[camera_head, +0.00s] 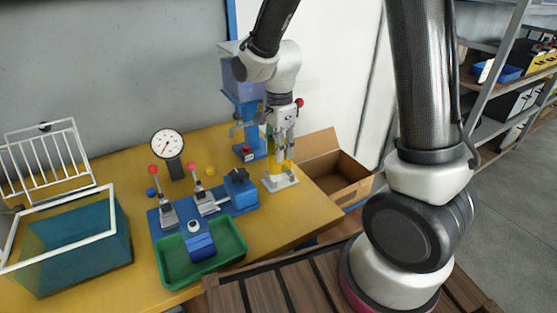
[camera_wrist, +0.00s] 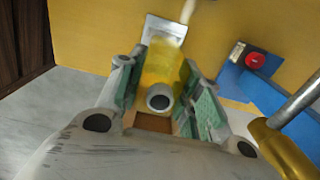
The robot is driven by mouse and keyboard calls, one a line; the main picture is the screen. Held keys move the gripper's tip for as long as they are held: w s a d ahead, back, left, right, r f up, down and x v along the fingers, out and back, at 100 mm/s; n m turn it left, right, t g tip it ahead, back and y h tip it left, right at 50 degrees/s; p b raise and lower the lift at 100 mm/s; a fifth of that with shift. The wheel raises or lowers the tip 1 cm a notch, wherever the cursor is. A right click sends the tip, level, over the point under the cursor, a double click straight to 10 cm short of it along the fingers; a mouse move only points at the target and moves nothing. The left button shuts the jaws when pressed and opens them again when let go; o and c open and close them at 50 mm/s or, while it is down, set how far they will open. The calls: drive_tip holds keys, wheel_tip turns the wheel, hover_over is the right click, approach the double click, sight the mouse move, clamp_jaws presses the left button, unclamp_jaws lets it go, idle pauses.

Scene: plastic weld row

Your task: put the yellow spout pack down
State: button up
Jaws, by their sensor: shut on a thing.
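The yellow spout pack (camera_head: 279,168) is between the fingers of my gripper (camera_head: 284,150), at the right end of the yellow table. In the wrist view the pack (camera_wrist: 160,72) lies between the green finger pads of my gripper (camera_wrist: 160,88), its round spout ring facing the camera. A small light grey plate (camera_head: 283,184) is directly below the pack in the head view; it also shows past the pack in the wrist view (camera_wrist: 163,29). I cannot tell whether the pack touches the plate.
A blue press stand (camera_head: 248,139) with a red button stands left of my gripper. An open cardboard box (camera_head: 322,163) is beyond the table's right edge. Blue clamp fixtures (camera_head: 240,188), a green tray (camera_head: 222,262), a dial gauge (camera_head: 167,144) and a teal bin (camera_head: 88,251) fill the left side.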

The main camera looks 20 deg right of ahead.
drive_tip(key=shift+f, duration=1.9)
drive_tip(key=o, duration=1.1)
drive_tip(key=shift+f, duration=0.1)
